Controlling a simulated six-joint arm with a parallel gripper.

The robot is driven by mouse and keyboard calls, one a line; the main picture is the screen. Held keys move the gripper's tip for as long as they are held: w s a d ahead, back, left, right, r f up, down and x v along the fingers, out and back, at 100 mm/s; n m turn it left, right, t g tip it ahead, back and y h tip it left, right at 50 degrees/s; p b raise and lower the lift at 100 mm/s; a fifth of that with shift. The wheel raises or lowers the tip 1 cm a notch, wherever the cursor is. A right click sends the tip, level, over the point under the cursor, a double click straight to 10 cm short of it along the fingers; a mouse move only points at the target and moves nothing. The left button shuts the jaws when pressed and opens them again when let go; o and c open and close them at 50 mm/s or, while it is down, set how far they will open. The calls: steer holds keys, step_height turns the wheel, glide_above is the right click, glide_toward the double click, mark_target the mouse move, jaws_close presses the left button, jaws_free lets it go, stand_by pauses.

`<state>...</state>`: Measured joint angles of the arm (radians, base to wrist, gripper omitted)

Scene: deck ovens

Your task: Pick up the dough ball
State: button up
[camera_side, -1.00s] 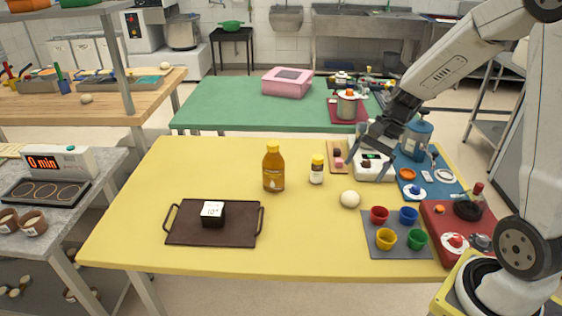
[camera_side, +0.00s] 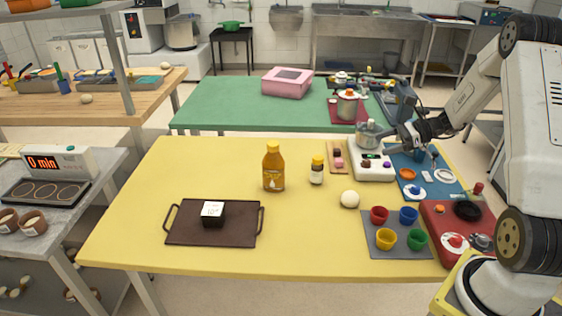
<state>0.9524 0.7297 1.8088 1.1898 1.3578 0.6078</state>
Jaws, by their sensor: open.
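The dough ball (camera_side: 349,199) is a pale, round lump on the yellow table (camera_side: 200,170), right of the middle. It lies behind the colored cups and in front of the small yellow-capped jar (camera_side: 317,171). My gripper (camera_side: 390,134) is open and raised over the back right of the table, near the white scale. It is behind and to the right of the dough ball, well apart from it. The fingers are small and partly lost against the clutter there.
An orange bottle (camera_side: 273,168) stands left of the jar. A brown tray (camera_side: 188,235) with a black-and-white timer (camera_side: 213,210) lies at front left. Cups, including a red one (camera_side: 379,214), sit on a grey mat (camera_side: 372,246). The white scale (camera_side: 373,172) stands behind.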

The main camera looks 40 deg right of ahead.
glide_toward(351, 197)
steer(key=shift+w+a+f, duration=0.15)
steer(key=shift+w+f, duration=0.9)
steer(key=shift+f, duration=0.2)
steer(key=shift+a, duration=0.1)
steer(key=shift+x, duration=3.85)
steer(key=shift+r, duration=0.1)
steer(key=c, duration=1.1)
steer(key=shift+o, duration=0.2)
steer(key=shift+r, duration=0.1)
